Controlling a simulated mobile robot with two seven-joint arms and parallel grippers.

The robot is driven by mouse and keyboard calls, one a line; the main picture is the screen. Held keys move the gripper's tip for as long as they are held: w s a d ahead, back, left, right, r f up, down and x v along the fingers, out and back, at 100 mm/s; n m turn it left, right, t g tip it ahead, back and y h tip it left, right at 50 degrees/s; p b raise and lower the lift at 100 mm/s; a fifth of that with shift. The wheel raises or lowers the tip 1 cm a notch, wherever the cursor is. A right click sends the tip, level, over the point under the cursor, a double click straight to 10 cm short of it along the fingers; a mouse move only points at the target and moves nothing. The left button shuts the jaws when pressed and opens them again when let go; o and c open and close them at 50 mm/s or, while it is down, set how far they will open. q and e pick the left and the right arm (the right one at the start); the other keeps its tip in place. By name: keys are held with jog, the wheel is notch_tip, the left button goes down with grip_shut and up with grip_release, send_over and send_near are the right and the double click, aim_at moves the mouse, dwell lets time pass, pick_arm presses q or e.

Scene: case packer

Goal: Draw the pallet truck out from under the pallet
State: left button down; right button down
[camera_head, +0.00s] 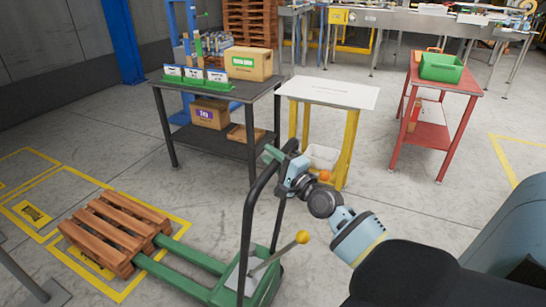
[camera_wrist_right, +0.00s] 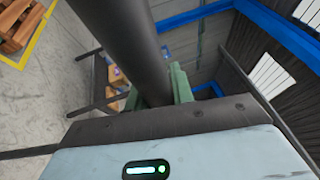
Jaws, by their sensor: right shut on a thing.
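The green pallet truck (camera_head: 192,256) stands at the lower middle of the head view, with a black looped handle (camera_head: 246,225) and a lever with a yellow knob. Its forks run left to the wooden pallet (camera_head: 112,234). The fork tips are hidden at the pallet, so I cannot tell how far under they reach. My right gripper (camera_head: 283,160) is shut on the upper part of the handle. In the right wrist view the dark handle bar (camera_wrist_right: 118,45) passes between the green fingers (camera_wrist_right: 180,82). My left gripper is not in view.
The pallet lies in a yellow-marked floor bay (camera_head: 165,213). Behind the handle stand a dark table (camera_head: 222,95) with boxes, a white-topped table (camera_head: 330,93) and a red table (camera_head: 445,80) with a green bin. Floor between the truck and the tables is clear.

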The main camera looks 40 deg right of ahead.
jog(key=shift+s+d, duration=0.15)
jog(key=shift+s, duration=0.25)
jog(key=c, duration=1.2)
grip_release()
jog(key=s+f, duration=0.1)
jog(key=s, duration=0.6)
jog(key=shift+s+f+b, duration=0.25)
jog(key=shift+s+b, duration=0.05)
jog(key=shift+b, duration=0.05)
